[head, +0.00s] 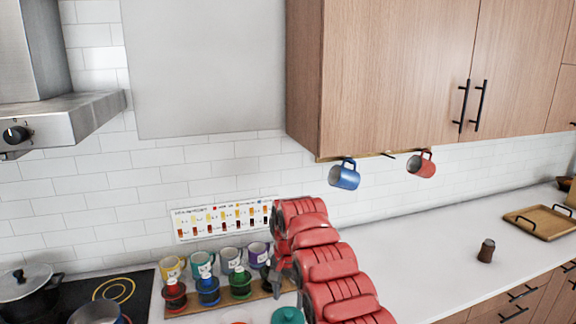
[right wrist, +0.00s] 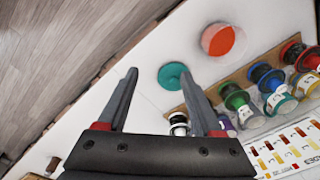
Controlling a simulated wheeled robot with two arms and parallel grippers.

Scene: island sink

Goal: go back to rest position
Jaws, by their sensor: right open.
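My right arm is red and reaches up from the bottom of the head view. Its dark gripper (head: 283,274) is partly hidden by the arm there, at the right end of a wooden rack. In the right wrist view the right gripper (right wrist: 160,76) has its two grey fingers spread, with nothing held between them. A teal round-topped item (right wrist: 172,75) shows beyond the fingertips, near the right one; it also shows in the head view (head: 287,315). My left gripper is not in view.
The wooden rack (head: 190,309) holds red, blue and green jars with mugs behind. A colour chart (head: 222,219) is on the wall. Blue (head: 344,175) and red (head: 421,165) mugs hang under the cabinet. A brown shaker (head: 487,251) and tray (head: 541,222) stand right; the counter between is clear.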

